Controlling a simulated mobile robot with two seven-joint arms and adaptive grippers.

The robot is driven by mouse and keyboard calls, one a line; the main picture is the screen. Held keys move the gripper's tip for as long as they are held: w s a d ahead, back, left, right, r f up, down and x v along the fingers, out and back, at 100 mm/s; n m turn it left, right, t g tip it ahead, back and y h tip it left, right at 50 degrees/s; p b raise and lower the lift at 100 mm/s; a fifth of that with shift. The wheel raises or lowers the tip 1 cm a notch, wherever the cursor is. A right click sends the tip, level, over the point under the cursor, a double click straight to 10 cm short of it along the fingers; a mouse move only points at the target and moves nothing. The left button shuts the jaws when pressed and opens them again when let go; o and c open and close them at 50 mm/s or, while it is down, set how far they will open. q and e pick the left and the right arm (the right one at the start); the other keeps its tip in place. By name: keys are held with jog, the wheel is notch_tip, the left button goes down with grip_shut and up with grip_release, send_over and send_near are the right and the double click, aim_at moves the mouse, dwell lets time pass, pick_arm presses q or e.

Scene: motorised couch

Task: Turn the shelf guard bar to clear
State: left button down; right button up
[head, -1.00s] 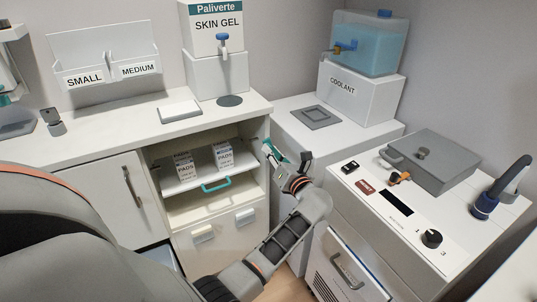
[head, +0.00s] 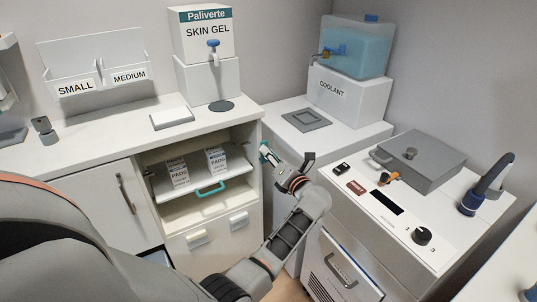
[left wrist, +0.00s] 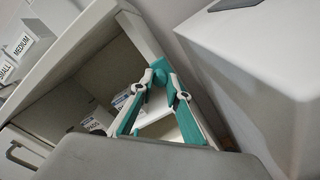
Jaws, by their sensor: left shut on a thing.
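The open cabinet holds a white shelf (head: 163,188) with white PADS boxes (head: 217,160) and a teal handle-like loop (head: 210,188) at its front. My left gripper (head: 265,149) is at the cabinet's right front edge, above the shelf's level. In the left wrist view its two teal-lined fingers (left wrist: 160,76) close together at their tips around a small teal piece, which looks like part of the guard bar (left wrist: 157,72). The fingers hide much of it, so its angle is hard to tell. My right gripper is not in view.
A grey-white unit with a coolant tank (head: 355,48) stands right of the cabinet. A console with a knob (head: 422,236) and a grey lidded box (head: 418,160) is at the right. The skin gel dispenser (head: 207,75) stands on the counter.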

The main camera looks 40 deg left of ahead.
pick_arm(q)
jog(key=c, duration=1.9)
grip_release()
jog(key=shift+v, duration=3.8)
